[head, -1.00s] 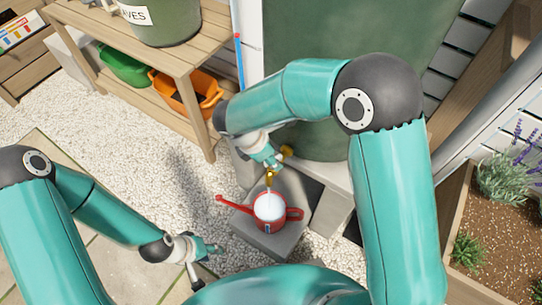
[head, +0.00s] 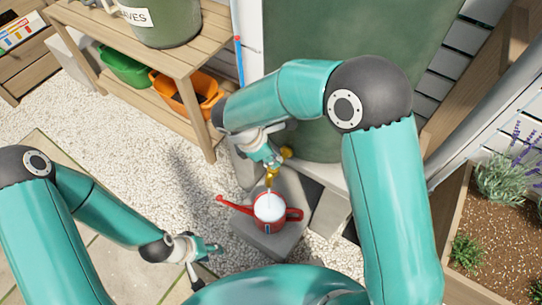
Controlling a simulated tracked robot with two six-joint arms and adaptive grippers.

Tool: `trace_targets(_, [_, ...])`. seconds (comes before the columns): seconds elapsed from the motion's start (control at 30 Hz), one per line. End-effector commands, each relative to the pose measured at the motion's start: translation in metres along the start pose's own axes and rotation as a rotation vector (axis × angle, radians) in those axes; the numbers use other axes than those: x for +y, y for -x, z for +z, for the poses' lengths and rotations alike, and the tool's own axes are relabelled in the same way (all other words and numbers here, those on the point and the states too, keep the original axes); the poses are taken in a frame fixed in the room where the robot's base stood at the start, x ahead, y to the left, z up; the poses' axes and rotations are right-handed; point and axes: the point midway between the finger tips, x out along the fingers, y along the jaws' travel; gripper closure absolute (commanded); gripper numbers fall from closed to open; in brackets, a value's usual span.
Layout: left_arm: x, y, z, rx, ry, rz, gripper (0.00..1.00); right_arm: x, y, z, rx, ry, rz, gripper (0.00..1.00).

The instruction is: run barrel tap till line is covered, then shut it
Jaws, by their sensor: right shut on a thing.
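The green barrel (head: 375,40) stands at the back, partly hidden by my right arm. Its brass tap (head: 271,178) points down over a red watering can (head: 257,220) on a grey block (head: 243,247). A thin pale stream runs from the tap into the can, and whitish water fills its round opening. I cannot make out the line inside. My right gripper (head: 276,162) is shut on the tap's brass handle (head: 286,152). My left gripper (head: 207,265) is open and empty, low and left of the can.
A wooden shelf (head: 190,45) with a green tub (head: 124,65), an orange tub (head: 207,92) and a labelled bin (head: 172,22) stands back left. A planter (head: 460,195) stands at right. Gravel (head: 100,135) lies open on the left.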

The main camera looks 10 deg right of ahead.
Motion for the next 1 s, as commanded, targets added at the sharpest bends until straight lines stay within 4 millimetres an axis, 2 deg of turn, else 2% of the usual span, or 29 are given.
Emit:
trace_targets(0.7, [0.009,0.026,0.000,0.000,0.000,0.000,0.60,0.004,0.001,0.002,0.001,-0.595,-0.244,1.00])
trace_targets(1.0, [0.011,0.030,0.000,0.000,0.000,0.000,0.60,0.005,0.000,0.003,0.002,-0.776,-0.318,1.00])
